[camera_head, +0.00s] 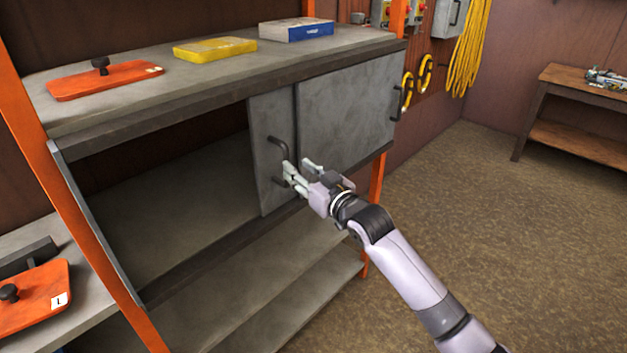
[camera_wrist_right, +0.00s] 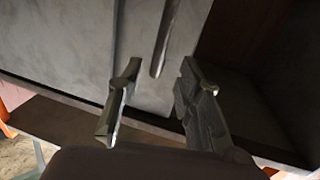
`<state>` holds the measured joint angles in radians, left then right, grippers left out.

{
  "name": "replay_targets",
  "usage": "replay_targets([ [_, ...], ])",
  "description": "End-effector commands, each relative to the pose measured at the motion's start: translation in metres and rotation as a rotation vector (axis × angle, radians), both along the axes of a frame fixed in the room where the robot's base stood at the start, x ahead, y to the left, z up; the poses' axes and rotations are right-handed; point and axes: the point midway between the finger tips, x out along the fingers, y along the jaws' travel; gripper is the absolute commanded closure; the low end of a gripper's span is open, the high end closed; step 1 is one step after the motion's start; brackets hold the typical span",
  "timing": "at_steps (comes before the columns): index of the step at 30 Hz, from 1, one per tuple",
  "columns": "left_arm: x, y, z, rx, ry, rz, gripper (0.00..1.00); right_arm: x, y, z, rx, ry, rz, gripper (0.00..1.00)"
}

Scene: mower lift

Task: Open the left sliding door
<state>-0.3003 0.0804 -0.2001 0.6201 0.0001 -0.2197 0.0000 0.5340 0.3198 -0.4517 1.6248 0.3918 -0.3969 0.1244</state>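The left sliding door (camera_head: 266,160) is a grey panel with a dark bar handle (camera_head: 279,147). It stands slid to the right, mostly behind the right sliding door (camera_head: 345,113), so the left part of the cabinet is open. My right gripper (camera_head: 297,172) is at the lower part of the handle, with its fingers apart. In the right wrist view the handle (camera_wrist_right: 164,40) runs down toward the gap between the open fingertips (camera_wrist_right: 155,82); no contact shows. My left gripper is not in view.
The cabinet's top shelf (camera_head: 150,97) holds an orange lid (camera_head: 105,80), a yellow box (camera_head: 214,49) and a blue-white box (camera_head: 296,30). Orange posts (camera_head: 68,200) frame the cabinet. A wooden table (camera_head: 590,90) stands at the right; the floor (camera_head: 490,210) between is clear.

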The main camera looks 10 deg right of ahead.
Motion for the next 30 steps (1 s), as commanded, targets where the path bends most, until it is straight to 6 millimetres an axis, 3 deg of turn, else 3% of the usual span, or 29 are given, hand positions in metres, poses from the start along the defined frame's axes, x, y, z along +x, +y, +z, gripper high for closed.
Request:
replay_targets([
  [3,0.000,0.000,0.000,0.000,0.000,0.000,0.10,-0.021,-0.010,-0.001,-0.002,0.001,-0.001,0.67],
  [9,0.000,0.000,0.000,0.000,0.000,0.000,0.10,-0.042,-0.020,-0.001,-0.002,0.001,-0.001,0.67],
  [23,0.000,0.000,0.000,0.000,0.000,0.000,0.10,-0.047,-0.023,-0.003,-0.001,0.005,-0.003,0.67],
  [26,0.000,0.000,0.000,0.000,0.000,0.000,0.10,-0.044,-0.028,-0.025,-0.008,0.038,-0.021,0.67],
  [29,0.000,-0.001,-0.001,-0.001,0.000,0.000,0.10,-0.039,-0.041,-0.075,-0.023,0.113,-0.061,0.67],
  [30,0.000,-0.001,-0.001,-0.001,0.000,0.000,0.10,-0.039,-0.047,-0.102,-0.033,0.153,-0.081,0.67],
])
